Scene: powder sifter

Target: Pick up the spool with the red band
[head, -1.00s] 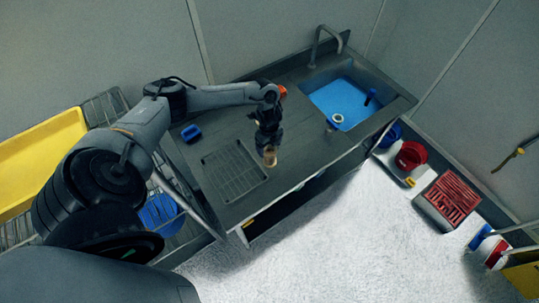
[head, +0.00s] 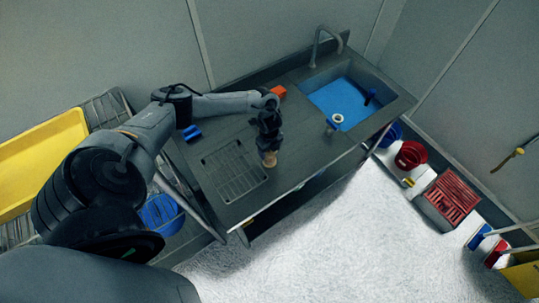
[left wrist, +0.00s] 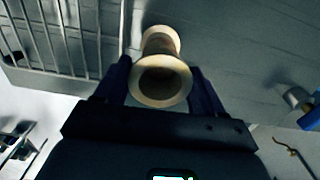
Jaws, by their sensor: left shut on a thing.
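A tan spool with pale flanges (head: 270,159) is at my left gripper (head: 268,146), over the dark counter near its front edge. In the left wrist view the spool (left wrist: 160,80) sits between the two fingers of my left gripper (left wrist: 163,88), which is shut on it. Its middle looks brownish-red, but shadow makes the band's colour hard to tell. I cannot tell whether it touches the counter. A second spool, pale with blue (head: 336,119), stands by the sink; it also shows at the right of the left wrist view (left wrist: 302,101). My right gripper is out of view.
A wire rack (head: 233,172) lies left of the held spool. An orange block (head: 279,92) and a blue block (head: 191,132) are on the counter. The sink (head: 344,99) has a blue bottom. A red bucket (head: 411,154) and red crate (head: 452,198) stand right of the counter.

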